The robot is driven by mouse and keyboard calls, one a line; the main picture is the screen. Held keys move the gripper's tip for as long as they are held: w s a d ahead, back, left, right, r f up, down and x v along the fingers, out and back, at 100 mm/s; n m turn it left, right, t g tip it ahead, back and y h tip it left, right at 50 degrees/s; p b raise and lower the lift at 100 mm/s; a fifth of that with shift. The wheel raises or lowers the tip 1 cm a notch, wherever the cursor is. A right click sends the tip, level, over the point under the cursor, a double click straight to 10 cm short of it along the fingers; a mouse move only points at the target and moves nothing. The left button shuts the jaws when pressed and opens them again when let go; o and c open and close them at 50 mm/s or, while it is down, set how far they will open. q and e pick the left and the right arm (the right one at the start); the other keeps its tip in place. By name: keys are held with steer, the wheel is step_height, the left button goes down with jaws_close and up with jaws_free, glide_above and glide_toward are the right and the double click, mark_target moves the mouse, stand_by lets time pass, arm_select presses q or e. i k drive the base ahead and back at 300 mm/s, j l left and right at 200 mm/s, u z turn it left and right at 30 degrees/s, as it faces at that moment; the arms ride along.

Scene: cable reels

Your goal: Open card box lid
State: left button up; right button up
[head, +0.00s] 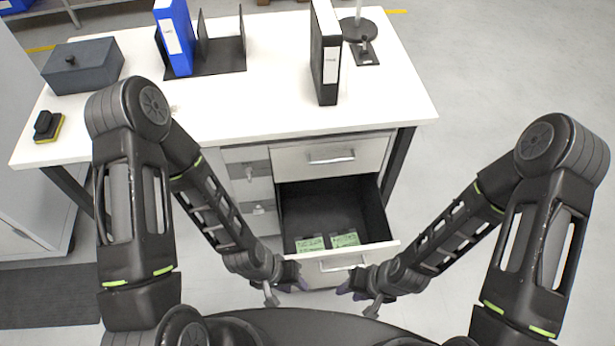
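A dark grey box (84,75) with a lid and a small black knob on top sits on the white table at the far left; its lid is on. Two green cards or packs, one (310,244) left of the other (345,240), lie in the open drawer. My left gripper (287,293) is in front of the drawer, low at its left side, with its fingers apart and nothing between them. My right gripper (357,298) is just to the right, also with fingers apart and empty. Both are far from the grey box.
The white table (260,105) carries a blue binder (176,38) in a black rack, a black binder (325,55), a black stand (358,30) and a black-and-yellow sponge or eraser (47,126). The open drawer (335,206) juts out toward me. Floor is clear at right.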

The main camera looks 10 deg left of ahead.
mark_target(90, 53)
steer(key=u, duration=1.5)
steer(key=i+j+z, duration=0.1)
steer(key=z, duration=1)
steer(key=j+z, duration=0.3)
steer(key=j, duration=0.15)
steer(key=k+j+z, duration=0.1)
steer(key=j+z, duration=0.15)
steer(key=j, duration=0.2)
steer(key=k+j+z, duration=0.1)
steer(key=j+z, duration=0.2)
steer(key=j, duration=0.15)
steer(key=k+j+z, duration=0.25)
steer(key=j, duration=0.2)
steer(key=k+j, duration=0.1)
steer(key=j, duration=0.3)
steer(key=k+j, duration=0.15)
steer(key=j, duration=0.2)
steer(key=k+j, duration=0.1)
steer(key=j, duration=0.3)
steer(key=z, duration=0.05)
